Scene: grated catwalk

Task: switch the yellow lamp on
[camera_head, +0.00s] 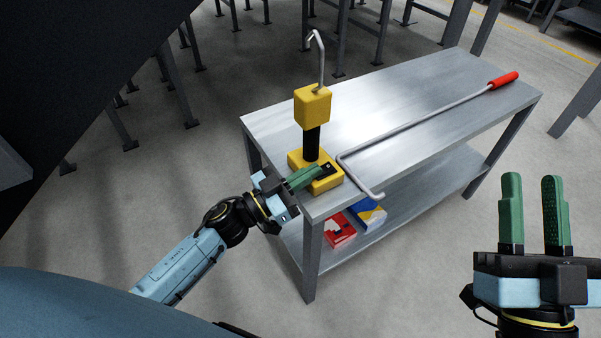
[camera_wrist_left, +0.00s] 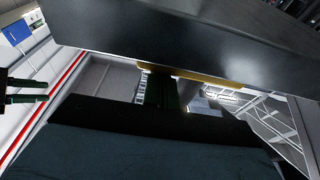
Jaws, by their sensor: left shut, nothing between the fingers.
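The yellow lamp (camera_head: 312,107) stands upright at the near left corner of the metal table. It has a yellow head with a hooked metal rod on top, a black post and a yellow base (camera_head: 325,184). A dark switch panel shows on top of the base. My left gripper (camera_head: 318,170) is shut and empty, its green fingertips at the base beside the dark panel. I cannot tell whether they touch it. In the left wrist view a dark block fills the top and the lamp is mostly hidden. My right gripper (camera_head: 532,190) is open and empty, right of the table.
The metal table (camera_head: 440,105) carries a long bent rod with a red handle (camera_head: 503,80) to the right of the lamp. Red and blue boxes (camera_head: 369,213) lie on its lower shelf. Grey posts stand behind.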

